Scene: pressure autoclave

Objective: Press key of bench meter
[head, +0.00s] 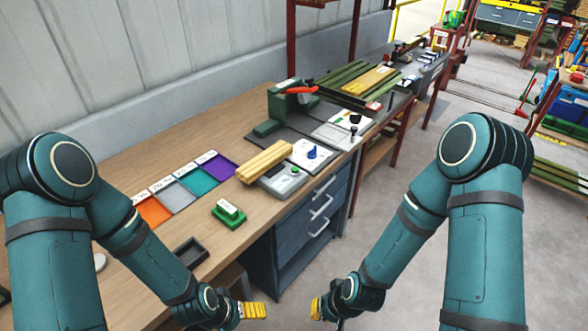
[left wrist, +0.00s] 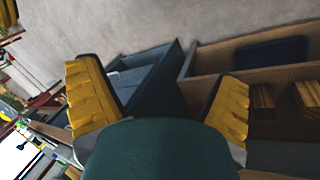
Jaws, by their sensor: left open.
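The likely bench meter is a grey box (head: 282,184) on the wooden bench, with a small green key (head: 295,170) on its top right. A bundle of yellow wooden bars (head: 264,162) lies beside or over its back left part and may hide some of it. My left gripper (head: 254,310) is low in front of the bench, well apart from the meter. The left wrist view shows its yellow-padded fingers (left wrist: 160,105) spread, with nothing between them. My right gripper (head: 318,308) is low in front of the drawers, also away from the meter; its finger gap is not clear.
A white panel with a blue knob (head: 312,153) and a green press with a red handle (head: 292,92) stand behind the meter. Coloured trays (head: 216,166), a green block (head: 228,213) and a dark tray (head: 190,252) lie left. Drawers (head: 315,214) are below the bench.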

